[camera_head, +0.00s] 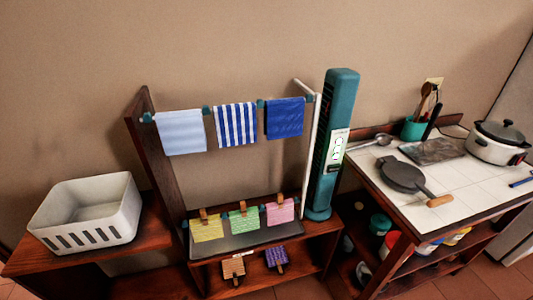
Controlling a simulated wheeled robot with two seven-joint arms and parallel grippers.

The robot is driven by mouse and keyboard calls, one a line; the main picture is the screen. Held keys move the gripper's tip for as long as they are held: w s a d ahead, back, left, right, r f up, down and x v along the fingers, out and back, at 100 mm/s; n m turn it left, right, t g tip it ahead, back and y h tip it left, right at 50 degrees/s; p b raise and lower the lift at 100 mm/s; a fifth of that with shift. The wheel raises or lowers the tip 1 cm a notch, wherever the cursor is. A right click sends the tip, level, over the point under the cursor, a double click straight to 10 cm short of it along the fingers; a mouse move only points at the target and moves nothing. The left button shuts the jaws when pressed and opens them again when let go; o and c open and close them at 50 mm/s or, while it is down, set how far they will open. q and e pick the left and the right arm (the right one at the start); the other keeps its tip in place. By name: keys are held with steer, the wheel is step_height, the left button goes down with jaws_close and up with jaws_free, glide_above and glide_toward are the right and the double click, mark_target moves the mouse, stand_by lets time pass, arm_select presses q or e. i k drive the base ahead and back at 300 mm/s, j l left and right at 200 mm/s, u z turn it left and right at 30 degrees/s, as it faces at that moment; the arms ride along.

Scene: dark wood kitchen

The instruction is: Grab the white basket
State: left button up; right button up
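The white basket (88,238) stands upright on a dark wood shelf top (150,240) at the left of the head view. It is a rounded rectangular basket with vertical slots along its front wall, and its visible inside looks empty. Neither of my grippers shows in this view.
A towel rack with hanging towels (235,125) and small cloths (244,222) stands right of the basket. A teal tower (339,110) stands beside it. A tiled counter (470,185) at the right holds a pan (403,177) and a pot (497,142).

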mark_target(77, 215)
steer(key=u, duration=1.65)
steer(key=i+l, duration=0.15)
steer(key=l, duration=0.2)
